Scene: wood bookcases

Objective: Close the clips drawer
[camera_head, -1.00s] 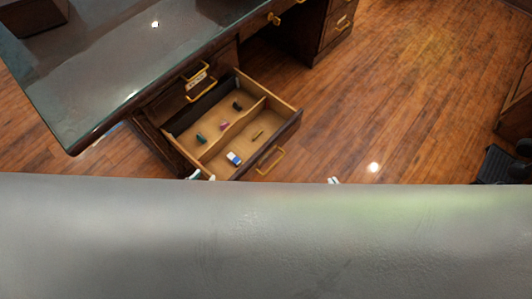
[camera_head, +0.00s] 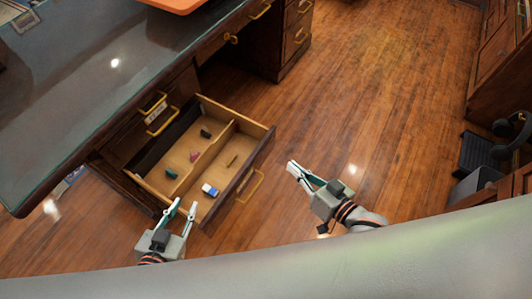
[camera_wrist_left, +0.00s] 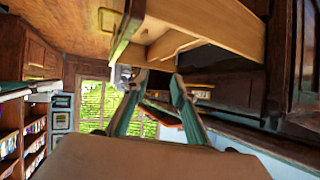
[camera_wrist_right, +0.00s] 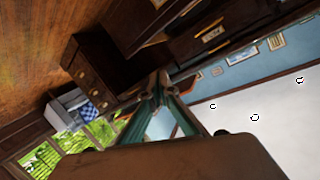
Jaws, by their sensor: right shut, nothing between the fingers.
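A wooden desk drawer (camera_head: 262,143) stands pulled out, with a dark front and a gold handle (camera_head: 250,186). Inside are a divider, a blue and white eraser (camera_head: 209,190), and small green, pink, black and yellowish items. I cannot read a label naming it as the clips drawer. My left gripper (camera_head: 184,203) is open and empty by the drawer's near front corner; the drawer (camera_wrist_left: 205,22) also shows above its fingers in the left wrist view. My right gripper (camera_head: 291,168) is shut and empty, to the right of the drawer front and apart from it.
The dark desk top (camera_head: 110,75) extends over the drawer's left side. A closed drawer with a gold handle and a label (camera_head: 157,111) is above the open one. The wooden floor (camera_head: 370,110) to the right is clear, up to a black object (camera_head: 480,153) near the right edge.

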